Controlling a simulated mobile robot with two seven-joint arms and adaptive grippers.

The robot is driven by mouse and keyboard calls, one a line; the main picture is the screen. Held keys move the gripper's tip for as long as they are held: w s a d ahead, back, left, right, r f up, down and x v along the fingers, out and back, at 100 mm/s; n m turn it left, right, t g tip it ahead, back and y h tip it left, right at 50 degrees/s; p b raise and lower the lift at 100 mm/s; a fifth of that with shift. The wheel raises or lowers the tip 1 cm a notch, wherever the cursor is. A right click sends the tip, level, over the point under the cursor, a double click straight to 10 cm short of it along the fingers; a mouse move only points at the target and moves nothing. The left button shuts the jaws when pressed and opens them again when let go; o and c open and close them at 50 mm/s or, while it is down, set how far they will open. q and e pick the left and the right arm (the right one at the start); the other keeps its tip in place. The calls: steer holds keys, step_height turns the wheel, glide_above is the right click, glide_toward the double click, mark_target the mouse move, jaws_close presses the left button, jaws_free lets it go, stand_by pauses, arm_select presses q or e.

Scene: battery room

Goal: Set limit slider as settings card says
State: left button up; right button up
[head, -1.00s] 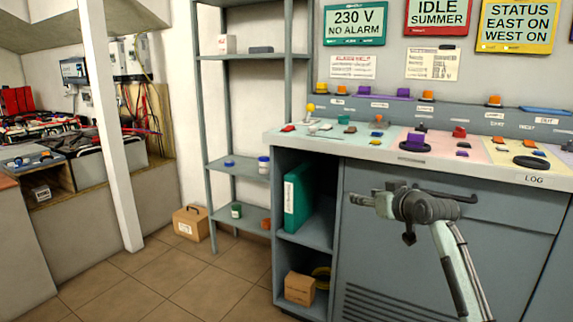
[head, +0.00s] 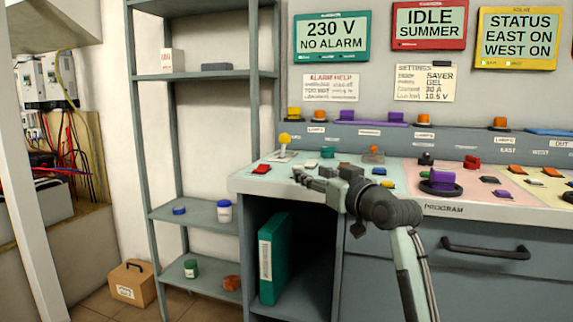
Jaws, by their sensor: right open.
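The settings card (head: 427,82) hangs on the back wall above the console. It seems to read mode SAVER, GEL, 30 A and a low limit of 10.5 V; its small print is blurred. The console top (head: 245,182) has coloured panels with several knobs, buttons and levers. I cannot tell which control is the limit slider. My right gripper (head: 303,178) is open and empty, pointing left over the front left part of the console. It hides some of the panel behind it. My left gripper is not in view.
A drawer handle (head: 486,248) juts from the console front. A grey shelf rack (head: 195,212) stands at left.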

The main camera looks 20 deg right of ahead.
mark_target(301, 168)
steer(key=w, duration=0.3)
steer(key=w+a, duration=0.1)
steer(key=w, duration=0.3)
steer(key=shift+w+a+r, duration=0.1)
steer(key=shift+w+a, duration=0.1)
jaws_close()
